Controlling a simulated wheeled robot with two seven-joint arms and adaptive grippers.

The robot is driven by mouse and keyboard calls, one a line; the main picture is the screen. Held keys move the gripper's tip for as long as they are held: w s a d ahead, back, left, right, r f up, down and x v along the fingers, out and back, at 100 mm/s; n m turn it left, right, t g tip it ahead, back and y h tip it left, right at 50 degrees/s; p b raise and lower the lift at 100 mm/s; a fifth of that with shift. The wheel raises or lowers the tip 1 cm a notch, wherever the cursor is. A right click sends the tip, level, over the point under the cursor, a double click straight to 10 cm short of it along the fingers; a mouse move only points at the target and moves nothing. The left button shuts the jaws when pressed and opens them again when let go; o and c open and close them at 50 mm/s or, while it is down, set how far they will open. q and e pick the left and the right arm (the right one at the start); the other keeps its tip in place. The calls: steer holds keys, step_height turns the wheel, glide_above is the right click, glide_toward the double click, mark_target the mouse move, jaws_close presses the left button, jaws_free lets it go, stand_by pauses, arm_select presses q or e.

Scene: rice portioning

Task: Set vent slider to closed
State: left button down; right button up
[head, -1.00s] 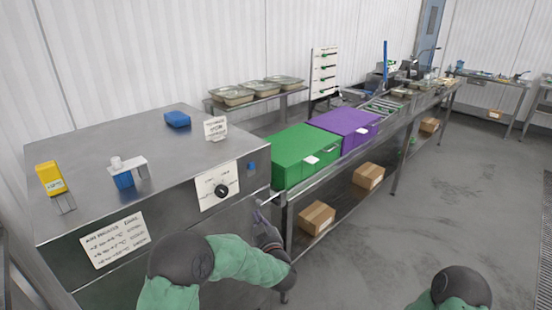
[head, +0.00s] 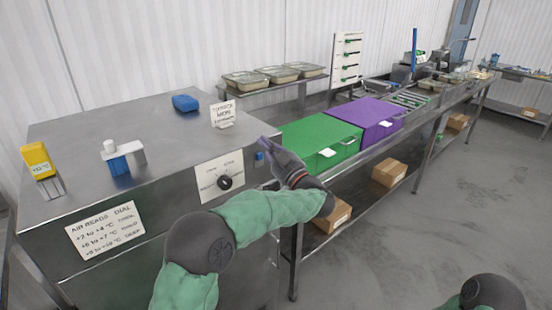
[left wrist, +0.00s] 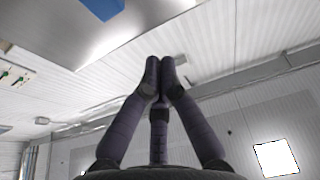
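A white plate (head: 220,177) with a black knob (head: 224,182) is on the front face of the steel cabinet. It has small lettering along its top that I cannot read for certain. I cannot tell whether this knob is the vent slider or how it is set. My left gripper (head: 266,146) is at the cabinet's front right corner, right of the plate and above the knob. Its fingertips meet in the left wrist view (left wrist: 160,62), with nothing seen between them. A small blue part (head: 259,159) on the front face is beside the fingers. My right gripper is out of view.
On the cabinet top (head: 90,125) are a yellow device (head: 38,160), a blue-and-white item (head: 119,160), a blue block (head: 185,103) and a sign card (head: 222,114). Green (head: 320,140) and purple (head: 370,115) boxes stand on the bench to the right.

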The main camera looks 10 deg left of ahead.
mark_target(257, 164)
arm_select(q)
steer(key=f, duration=0.1)
steer(key=f+b, duration=0.1)
steer(key=w+a+f, duration=0.1)
steer(key=shift+b, duration=0.3)
steer(key=shift+s+f, duration=0.1)
steer(key=shift+f, duration=0.2)
step_height(257, 164, down, 6)
steer(key=shift+b, duration=0.8)
steer(key=shift+f, duration=0.35)
